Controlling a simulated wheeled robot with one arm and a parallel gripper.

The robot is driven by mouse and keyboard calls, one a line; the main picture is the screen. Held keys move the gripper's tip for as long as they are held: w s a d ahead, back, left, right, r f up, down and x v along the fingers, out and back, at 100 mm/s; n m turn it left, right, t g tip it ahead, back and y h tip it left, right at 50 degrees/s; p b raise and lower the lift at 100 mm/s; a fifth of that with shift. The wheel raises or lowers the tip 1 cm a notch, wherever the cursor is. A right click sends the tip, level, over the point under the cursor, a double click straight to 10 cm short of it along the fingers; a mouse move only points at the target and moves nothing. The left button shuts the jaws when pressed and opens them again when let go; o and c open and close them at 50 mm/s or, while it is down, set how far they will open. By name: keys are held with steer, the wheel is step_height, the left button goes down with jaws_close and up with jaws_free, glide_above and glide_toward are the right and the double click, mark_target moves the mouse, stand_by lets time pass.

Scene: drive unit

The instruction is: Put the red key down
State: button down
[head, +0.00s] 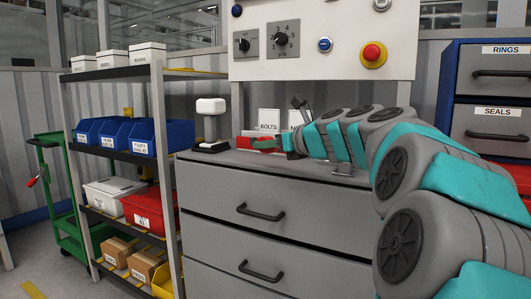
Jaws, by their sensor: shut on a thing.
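My gripper (264,144) is small in the head view, at the end of my grey and teal arm, over the left part of the grey drawer cabinet's top (225,158). It is shut. Red (243,142) shows around the fingers, just in front of the white BOLTS card. The key's shape is hard to make out there, and I cannot tell how much of this red is the key and how much a low red bin. Whether the key touches the cabinet top is also unclear.
A white-topped stand (211,112) is left of my gripper. The BOLTS card (269,119) and a second card (297,118) stand behind. A control panel (323,45) hangs above. A shelf rack with blue bins (165,139) is left; a drawer unit (497,92) is right.

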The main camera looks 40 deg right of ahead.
glide_above(261, 158)
steer(key=shift+s+a+f+b, duration=0.25)
steer(key=shift+f+b, duration=0.1)
steer(key=shift+f, duration=0.3)
steer(key=shift+w+f, duration=0.15)
step_height(261, 158, down, 3)
steer(key=shift+f+b, duration=0.15)
steer(key=shift+b, duration=0.6)
steer(key=c, duration=0.7)
jaws_free()
steer(key=shift+o, duration=0.2)
